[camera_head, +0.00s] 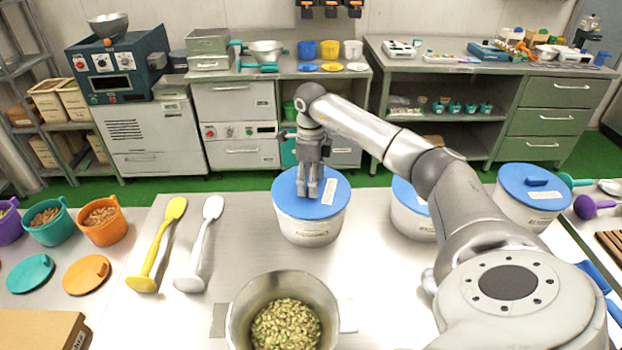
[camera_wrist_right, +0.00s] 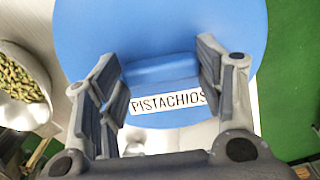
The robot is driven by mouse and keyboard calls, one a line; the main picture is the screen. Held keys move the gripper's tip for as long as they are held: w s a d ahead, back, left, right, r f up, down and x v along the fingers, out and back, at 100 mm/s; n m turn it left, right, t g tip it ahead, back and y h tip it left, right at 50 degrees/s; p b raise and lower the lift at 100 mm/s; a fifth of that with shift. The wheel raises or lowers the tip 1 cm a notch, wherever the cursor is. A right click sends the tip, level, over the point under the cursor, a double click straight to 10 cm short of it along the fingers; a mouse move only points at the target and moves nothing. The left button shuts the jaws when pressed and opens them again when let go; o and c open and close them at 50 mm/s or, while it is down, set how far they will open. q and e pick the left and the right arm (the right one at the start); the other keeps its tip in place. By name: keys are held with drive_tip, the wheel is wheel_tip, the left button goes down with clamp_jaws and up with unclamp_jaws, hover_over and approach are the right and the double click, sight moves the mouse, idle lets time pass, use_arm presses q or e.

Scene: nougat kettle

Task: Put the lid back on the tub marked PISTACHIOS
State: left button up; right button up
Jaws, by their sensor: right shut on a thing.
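The PISTACHIOS tub (camera_head: 310,230) is white and stands upright at the back of the steel table in the head view. Its round blue lid (camera_head: 284,205) lies over the tub's mouth and looks level; I cannot tell whether it is fully seated. My right gripper (camera_head: 308,190) is above the lid and shut on its raised handle. In the right wrist view the fingers (camera_wrist_right: 162,80) stand on both sides of the blue handle (camera_wrist_right: 165,68). A white PISTACHIOS label (camera_wrist_right: 165,105) shows on the lid (camera_wrist_right: 150,25). My left gripper is not in view.
A steel kettle (camera_head: 243,310) with green nuts stands in front of the tub. A yellow scoop (camera_head: 158,245) and a white scoop (camera_head: 199,245) lie to the left. Two more blue-lidded tubs, one in the middle (camera_head: 408,215) and one at right (camera_head: 525,205), stand nearby.

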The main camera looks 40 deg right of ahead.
drive_tip(key=shift+f, duration=0.4)
idle(1.2)
drive_tip(key=o, duration=1.1)
drive_tip(key=shift+o, duration=1.4)
drive_tip(key=shift+r, duration=0.15)
drive_tip(key=shift+r+p, duration=2.6)
drive_tip(key=shift+r, duration=0.8)
